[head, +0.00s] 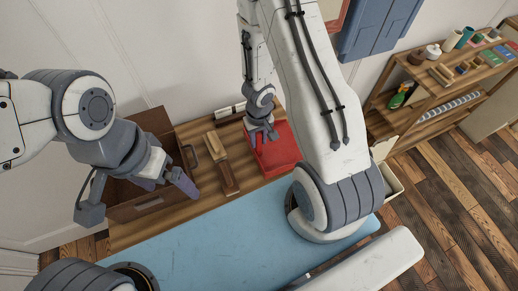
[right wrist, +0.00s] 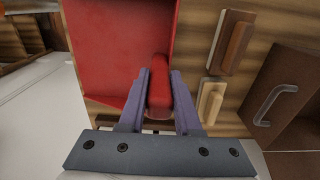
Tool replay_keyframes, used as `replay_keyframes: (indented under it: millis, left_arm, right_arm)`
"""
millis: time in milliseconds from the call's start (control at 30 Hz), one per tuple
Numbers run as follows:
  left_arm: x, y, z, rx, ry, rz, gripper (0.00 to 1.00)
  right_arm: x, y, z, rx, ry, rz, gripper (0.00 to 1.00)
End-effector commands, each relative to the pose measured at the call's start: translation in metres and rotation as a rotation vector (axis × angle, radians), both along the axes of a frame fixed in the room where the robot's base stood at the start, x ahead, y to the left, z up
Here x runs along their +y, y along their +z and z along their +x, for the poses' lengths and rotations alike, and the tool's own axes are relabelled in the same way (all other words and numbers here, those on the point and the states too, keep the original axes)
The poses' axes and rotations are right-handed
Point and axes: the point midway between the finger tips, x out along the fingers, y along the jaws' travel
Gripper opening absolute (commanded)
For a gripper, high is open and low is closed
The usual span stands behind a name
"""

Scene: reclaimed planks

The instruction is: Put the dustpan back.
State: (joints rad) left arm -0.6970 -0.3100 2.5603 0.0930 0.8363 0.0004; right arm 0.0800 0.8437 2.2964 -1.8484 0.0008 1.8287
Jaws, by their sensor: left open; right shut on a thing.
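The red dustpan (head: 280,146) is at the back of the wooden bench, beyond the blue surface. My right gripper (head: 262,134) is shut on its handle, and my right arm hides part of this area in the head view. In the right wrist view the red handle (right wrist: 159,95) sits between the two fingers, and the red pan (right wrist: 115,45) extends beyond it over the wood. I cannot tell whether the pan touches the bench. My left gripper (head: 168,180) is open and empty, in front of the brown box.
A brown box (head: 125,212) with a metal handle stands at the bench's left. A light wooden piece (head: 216,146) and a dark brown one (head: 229,180) lie between box and dustpan. The blue surface (head: 200,232) is mostly clear. A wooden shelf (head: 415,122) stands right.

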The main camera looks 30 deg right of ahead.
Motion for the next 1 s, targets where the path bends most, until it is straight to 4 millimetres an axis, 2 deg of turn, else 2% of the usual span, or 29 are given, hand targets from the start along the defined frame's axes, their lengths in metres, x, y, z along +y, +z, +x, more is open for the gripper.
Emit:
replay_keyframes:
  millis: [300, 800, 833, 867, 900, 1000]
  left_arm:
    - [0.000, -0.036, 0.000, 0.000, 0.002, 0.000, 0.97]
    - [0.000, -0.042, 0.000, 0.000, 0.001, 0.000, 0.97]
    - [0.000, -0.040, 0.000, 0.000, 0.001, 0.000, 0.97]
    - [0.000, -0.040, 0.000, 0.000, 0.001, 0.000, 0.97]
    - [0.000, -0.040, 0.000, 0.000, 0.001, 0.000, 0.97]
    - [0.000, -0.040, 0.000, 0.000, 0.001, 0.000, 0.97]
  right_arm:
    - [0.002, -0.037, 0.001, -0.001, 0.002, 0.000, 0.00]
    - [0.002, -0.042, 0.001, -0.001, 0.002, 0.000, 0.00]
    - [0.002, -0.041, 0.001, -0.001, 0.002, 0.000, 0.44]
    - [0.002, -0.040, 0.001, -0.001, 0.002, 0.000, 0.55]
    - [0.002, -0.040, 0.001, -0.001, 0.003, 0.000, 0.62]
    - [0.002, -0.040, 0.001, -0.001, 0.003, 0.000, 0.62]
